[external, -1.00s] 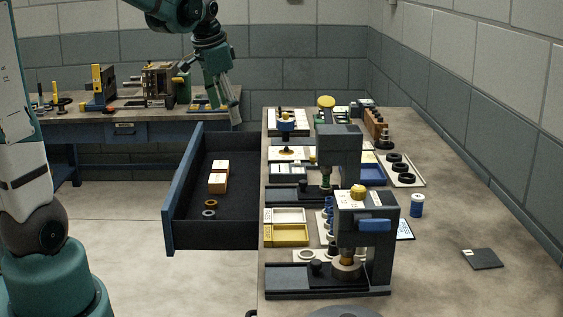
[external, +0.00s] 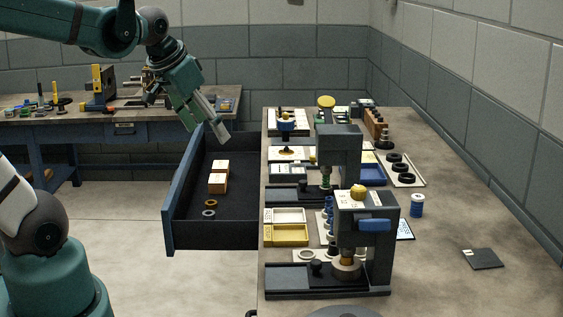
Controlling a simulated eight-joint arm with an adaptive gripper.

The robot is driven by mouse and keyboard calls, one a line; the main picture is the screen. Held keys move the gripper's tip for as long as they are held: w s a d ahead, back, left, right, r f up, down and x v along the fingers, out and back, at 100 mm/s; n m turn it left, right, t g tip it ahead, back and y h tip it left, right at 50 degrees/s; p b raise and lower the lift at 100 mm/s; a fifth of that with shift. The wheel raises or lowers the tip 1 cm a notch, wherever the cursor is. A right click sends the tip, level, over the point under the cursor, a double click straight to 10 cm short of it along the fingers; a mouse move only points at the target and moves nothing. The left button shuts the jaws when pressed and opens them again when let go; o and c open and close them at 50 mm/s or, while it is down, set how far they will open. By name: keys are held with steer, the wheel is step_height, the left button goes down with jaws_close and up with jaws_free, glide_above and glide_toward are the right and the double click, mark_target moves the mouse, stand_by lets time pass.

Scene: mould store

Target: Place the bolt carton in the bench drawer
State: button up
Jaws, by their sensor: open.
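The bench drawer (external: 168,221) is pulled open at the left side of the long bench. Two small light-brown cartons (external: 217,184) lie in it, end to end or touching. Which of them, if either, is the bolt carton cannot be told, as labels are too small to read. My gripper (external: 221,134) is open above the far part of the drawer, behind the cartons and apart from them, tilted down to the right. Nothing shows between its fingers.
Two rings (external: 210,209) lie in the drawer near the cartons. The long bench (external: 450,216) carries two dark presses, a yellow tray (external: 286,235) and other small parts. A second bench (external: 128,131) stands at the back left. The drawer's right half is clear.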

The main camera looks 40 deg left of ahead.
steer(key=s+d+f+n+t, duration=0.1)
steer(key=s+d+f, duration=0.1)
steer(key=s, duration=0.4)
steer(key=shift+d+f, duration=0.2)
steer(key=shift+d, duration=0.4)
stand_by(0.9)
